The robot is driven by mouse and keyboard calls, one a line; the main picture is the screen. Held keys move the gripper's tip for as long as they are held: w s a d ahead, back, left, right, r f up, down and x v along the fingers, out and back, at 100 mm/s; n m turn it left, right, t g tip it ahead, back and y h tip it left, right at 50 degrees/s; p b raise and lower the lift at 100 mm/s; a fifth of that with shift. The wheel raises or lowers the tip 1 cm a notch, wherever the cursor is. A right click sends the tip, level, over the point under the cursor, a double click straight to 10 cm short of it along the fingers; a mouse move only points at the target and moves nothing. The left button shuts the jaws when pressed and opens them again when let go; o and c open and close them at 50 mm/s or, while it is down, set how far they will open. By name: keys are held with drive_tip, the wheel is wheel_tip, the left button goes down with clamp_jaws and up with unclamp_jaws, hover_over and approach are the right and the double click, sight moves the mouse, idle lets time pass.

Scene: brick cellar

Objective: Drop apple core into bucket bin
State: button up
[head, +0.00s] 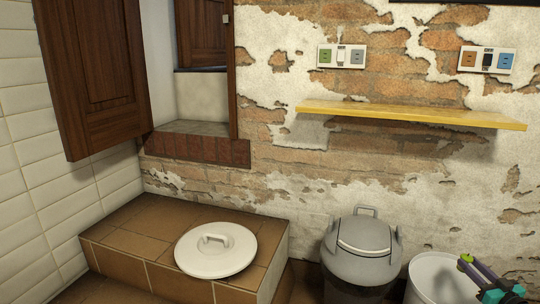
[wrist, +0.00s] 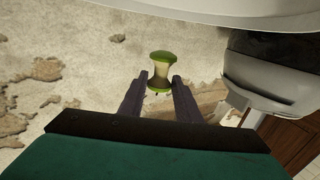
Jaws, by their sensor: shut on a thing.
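The apple core, green at both ends with a pale waist, is held between my gripper's fingertips; it shows clearly in the wrist view (wrist: 160,70). In the head view my gripper (head: 468,263) is at the lower right, with the green end of the core (head: 466,257) at its tips. The fingers (wrist: 160,78) are shut on the core. A white round bucket (head: 430,284), which looks like the bucket bin, stands just left of my gripper. In the head view the core appears at its right rim; I cannot tell whether it is over the opening.
A grey lidded bin (head: 362,250) stands left of the white bucket. A white round lid with a handle (head: 215,252) lies on the brown tiled ledge (head: 125,238). A yellow shelf (head: 410,115) is on the brick wall above. A wooden cabinet door (head: 95,75) hangs open at left.

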drive_tip(key=o, duration=1.1)
drive_tip(key=s+p, duration=0.4)
drive_tip(key=s, duration=1)
drive_tip(key=shift+d, duration=0.25)
drive_tip(key=shift+w, duration=0.1)
